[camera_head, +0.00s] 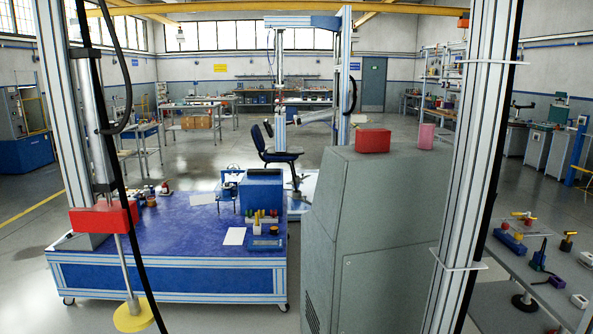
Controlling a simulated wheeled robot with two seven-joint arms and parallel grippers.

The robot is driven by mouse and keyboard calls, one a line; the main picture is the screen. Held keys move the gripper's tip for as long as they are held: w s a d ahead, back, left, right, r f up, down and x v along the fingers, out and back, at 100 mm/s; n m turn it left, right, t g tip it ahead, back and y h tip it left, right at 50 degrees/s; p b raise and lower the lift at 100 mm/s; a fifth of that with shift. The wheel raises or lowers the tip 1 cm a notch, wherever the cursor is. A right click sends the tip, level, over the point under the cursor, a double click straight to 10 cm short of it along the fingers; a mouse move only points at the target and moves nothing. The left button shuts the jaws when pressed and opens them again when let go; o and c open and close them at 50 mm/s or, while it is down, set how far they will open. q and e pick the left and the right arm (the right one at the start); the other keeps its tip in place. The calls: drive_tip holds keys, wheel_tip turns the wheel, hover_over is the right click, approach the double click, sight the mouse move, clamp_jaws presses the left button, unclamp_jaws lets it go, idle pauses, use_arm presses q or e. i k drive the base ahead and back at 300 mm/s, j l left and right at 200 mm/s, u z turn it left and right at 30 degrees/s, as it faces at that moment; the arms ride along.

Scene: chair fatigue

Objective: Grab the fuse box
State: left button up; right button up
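No object is clearly marked as the fuse box, so I cannot tell which one it is. A red box (373,140) sits on top of the grey cabinet (380,210), near its left side. A blue box (264,190) stands on the blue table (185,225). Neither of my grippers shows in the head view, and nothing is seen being held.
A pink cylinder (426,137) stands right of the red box. A metal profile post (474,150) rises in front at right, and a post with a red block (103,215) at left. A grey bench (540,285) with small tools is at right. Floor is clear at left.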

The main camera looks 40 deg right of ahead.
sight(367, 140)
drive_tip(key=i+l+z, duration=0.15)
drive_tip(key=i+z, duration=0.25)
drive_tip(key=i+l+z, duration=0.1)
drive_tip(key=z, duration=0.25)
drive_tip(key=i+z, duration=0.4)
drive_tip(key=i+j+z, duration=0.15)
drive_tip(key=i+z, duration=0.55)
drive_tip(key=i, duration=0.35)
